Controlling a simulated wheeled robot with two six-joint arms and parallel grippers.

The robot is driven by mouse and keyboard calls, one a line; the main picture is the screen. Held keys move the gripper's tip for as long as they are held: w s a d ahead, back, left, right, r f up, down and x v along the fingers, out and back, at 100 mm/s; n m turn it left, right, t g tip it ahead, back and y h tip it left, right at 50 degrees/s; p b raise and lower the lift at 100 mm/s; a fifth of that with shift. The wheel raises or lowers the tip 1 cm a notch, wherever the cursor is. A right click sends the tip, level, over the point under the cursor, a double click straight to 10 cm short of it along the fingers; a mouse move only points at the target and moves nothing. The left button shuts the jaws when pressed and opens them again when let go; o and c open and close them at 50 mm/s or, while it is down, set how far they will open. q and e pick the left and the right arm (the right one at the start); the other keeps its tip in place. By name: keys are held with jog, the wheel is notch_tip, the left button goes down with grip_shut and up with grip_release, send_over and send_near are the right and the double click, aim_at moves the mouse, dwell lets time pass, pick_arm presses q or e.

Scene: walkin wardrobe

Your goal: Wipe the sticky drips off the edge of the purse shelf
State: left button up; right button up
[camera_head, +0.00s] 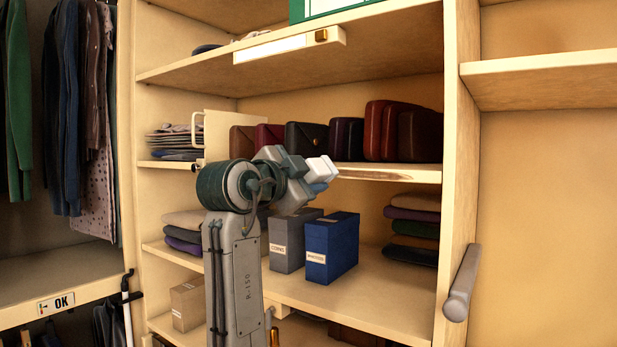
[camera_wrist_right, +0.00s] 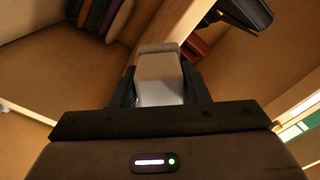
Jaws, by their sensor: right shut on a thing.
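The purse shelf (camera_head: 400,174) holds a row of purses, among them a black one (camera_head: 306,138) and a dark red one (camera_head: 375,130). Its front edge looks pale and a little glossy right of my gripper. I cannot make out separate drips. My right gripper (camera_head: 312,170) is in front of this edge, at about shelf height. It is shut on a pale block (camera_wrist_right: 160,78), which sits between both fingers in the right wrist view. The block's white end (camera_head: 323,167) points right along the edge; I cannot tell whether it touches. My left gripper is not in view.
Below stand a blue box (camera_head: 331,247) and a grey box (camera_head: 289,243), with folded clothes (camera_head: 412,227) to the right. A cream divider (camera_head: 222,135) stands left of the purses. A grey rod (camera_head: 461,284) juts from the right upright.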

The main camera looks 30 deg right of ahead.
jog(key=shift+x, duration=0.85)
